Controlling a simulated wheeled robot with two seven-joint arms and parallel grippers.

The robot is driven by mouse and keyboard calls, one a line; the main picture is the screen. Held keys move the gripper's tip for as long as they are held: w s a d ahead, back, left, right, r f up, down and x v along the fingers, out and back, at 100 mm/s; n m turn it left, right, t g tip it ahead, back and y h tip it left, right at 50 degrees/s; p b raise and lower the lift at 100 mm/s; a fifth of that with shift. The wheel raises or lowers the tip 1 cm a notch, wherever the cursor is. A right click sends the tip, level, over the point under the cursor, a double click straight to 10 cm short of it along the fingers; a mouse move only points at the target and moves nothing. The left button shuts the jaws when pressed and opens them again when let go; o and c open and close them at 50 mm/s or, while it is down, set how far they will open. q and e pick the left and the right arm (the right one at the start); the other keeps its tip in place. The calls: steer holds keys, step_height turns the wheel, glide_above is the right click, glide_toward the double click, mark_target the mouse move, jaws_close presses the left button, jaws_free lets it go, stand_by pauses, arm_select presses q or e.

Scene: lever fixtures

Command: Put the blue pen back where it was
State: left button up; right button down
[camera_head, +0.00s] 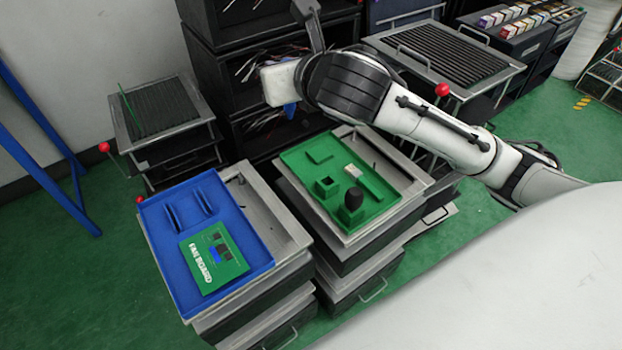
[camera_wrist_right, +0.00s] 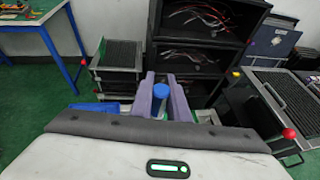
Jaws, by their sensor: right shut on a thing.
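The blue pen (camera_wrist_right: 161,92) is between the two grey-purple fingers of my right gripper (camera_wrist_right: 165,98), which is shut on it. In the head view a small blue bit (camera_head: 290,110) shows below the white end of my right arm, above and behind the green tray (camera_head: 374,212); the fingers are hidden there. The green tray has a square green holder with a dark opening (camera_head: 327,186) and another block with a black rounded object (camera_head: 353,198) on it. My left gripper is not in view.
A blue tray (camera_head: 165,245) with a green fan board (camera_head: 213,258) stands left of the green tray. A white object (camera_head: 352,171) lies in the green tray. Black shelves with cables (camera_head: 240,60) stand behind. Red-knobbed levers (camera_head: 104,147) stick out at the left.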

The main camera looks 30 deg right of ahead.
steer(key=w+d+f+h, duration=0.1)
steer(key=d+f, duration=0.3)
steer(key=f, duration=0.5)
steer(key=w+d+f+m+h+b, duration=0.1)
steer(key=d+f, duration=0.3)
steer(key=f, duration=0.6)
steer(key=w+d+f+m+b, duration=0.1)
steer(key=d+f, duration=0.3)
steer(key=f, duration=0.6)
steer(key=shift+w+d+f+g+h, duration=0.15)
steer(key=shift+w+d+g+h, duration=0.2)
steer(key=shift+w+g+h, duration=0.1)
steer(key=shift+f+b, duration=0.8)
steer(key=shift+f, duration=1.35)
steer(key=shift+f, duration=0.1)
steer(key=shift+f, duration=0.15)
steer(key=c, duration=1.7)
jaws_free()
